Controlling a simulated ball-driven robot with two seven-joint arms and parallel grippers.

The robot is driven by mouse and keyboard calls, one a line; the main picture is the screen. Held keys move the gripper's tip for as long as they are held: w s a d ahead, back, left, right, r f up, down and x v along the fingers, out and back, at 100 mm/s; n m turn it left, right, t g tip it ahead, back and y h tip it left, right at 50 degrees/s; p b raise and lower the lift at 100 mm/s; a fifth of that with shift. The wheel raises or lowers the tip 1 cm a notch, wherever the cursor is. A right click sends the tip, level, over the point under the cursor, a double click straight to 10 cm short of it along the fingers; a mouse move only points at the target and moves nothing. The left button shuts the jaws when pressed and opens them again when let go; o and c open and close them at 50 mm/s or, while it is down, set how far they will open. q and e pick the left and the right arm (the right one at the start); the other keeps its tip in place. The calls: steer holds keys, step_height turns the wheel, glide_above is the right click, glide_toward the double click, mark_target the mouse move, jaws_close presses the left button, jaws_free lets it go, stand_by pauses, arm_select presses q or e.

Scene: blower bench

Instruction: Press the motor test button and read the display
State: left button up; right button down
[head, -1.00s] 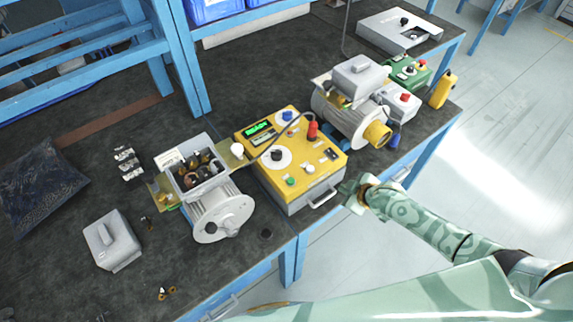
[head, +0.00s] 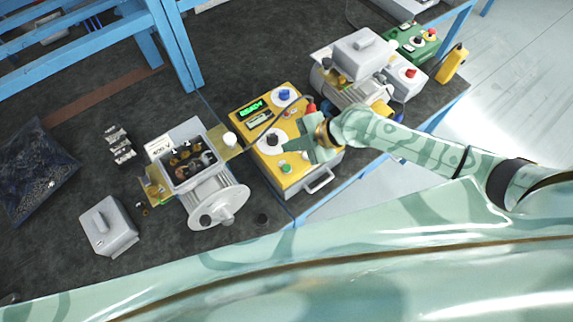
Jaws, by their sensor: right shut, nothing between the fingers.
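The yellow test box (head: 245,95) stands at the middle of the bench. Its green display (head: 251,108) is lit and appears to read "READY". On its top are a blue knob (head: 284,95), a black knob on a white dial (head: 272,139) and a green button (head: 286,168). My right gripper (head: 312,150) is shut and empty above the right part of the box top, and it hides some controls there. I cannot tell whether it touches the box. An open motor (head: 215,200) with its terminals showing stands left of the box. My left gripper is not in view.
Another motor (head: 345,88) with a grey cover stands right of the box, near a grey box with a red button (head: 405,83) and a green control box (head: 412,42). A loose grey cover (head: 108,226) and a dark mat (head: 38,172) lie at left. Blue shelf posts rise behind.

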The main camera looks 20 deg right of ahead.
steer(key=b, duration=0.7)
glide_above(291, 168)
step_height(291, 168, down, 8)
steer(key=shift+s+f, duration=0.1)
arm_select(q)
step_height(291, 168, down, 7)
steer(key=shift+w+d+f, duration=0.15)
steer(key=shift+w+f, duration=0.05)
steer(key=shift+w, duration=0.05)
arm_select(e)
steer(key=shift+f, duration=0.3)
stand_by(0.9)
arm_select(q)
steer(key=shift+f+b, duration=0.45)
steer(key=shift+b, duration=0.2)
arm_select(e)
steer(key=shift+f, duration=0.45)
